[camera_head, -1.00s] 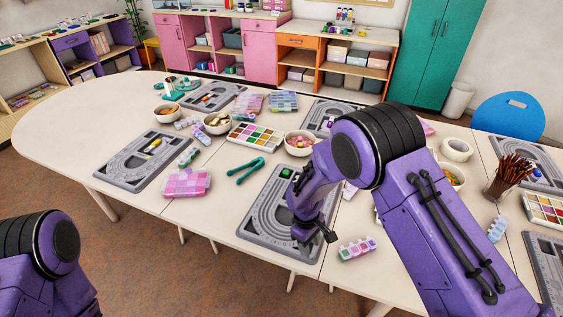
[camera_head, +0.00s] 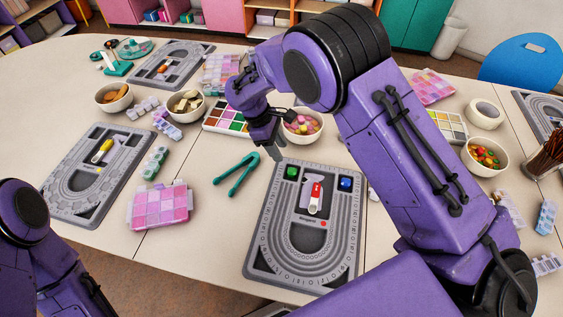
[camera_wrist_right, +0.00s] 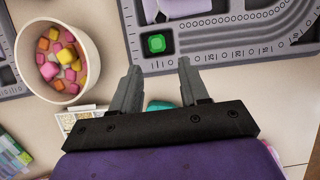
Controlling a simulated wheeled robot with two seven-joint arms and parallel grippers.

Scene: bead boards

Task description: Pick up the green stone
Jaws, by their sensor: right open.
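The green stone (camera_head: 292,172) lies in the top left compartment of the grey bead board (camera_head: 262,252) in the head view. My right gripper (camera_head: 278,148) hangs just beyond the board's top left corner, close to the stone and apart from it. In the right wrist view the green stone (camera_wrist_right: 156,43) shows as a rounded square in its compartment, ahead of the fingertips. The right gripper (camera_wrist_right: 159,68) is open there, with nothing between its fingers. Only part of my left arm shows at the lower left; its gripper is out of view.
A blue stone (camera_head: 345,183) and a red-and-white tool (camera_head: 315,197) lie on the same board. A bowl of colored pieces (camera_head: 303,127) stands close to the right gripper. Teal pliers (camera_head: 236,174) lie left of the board. A pink bead box (camera_head: 160,205) is further left.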

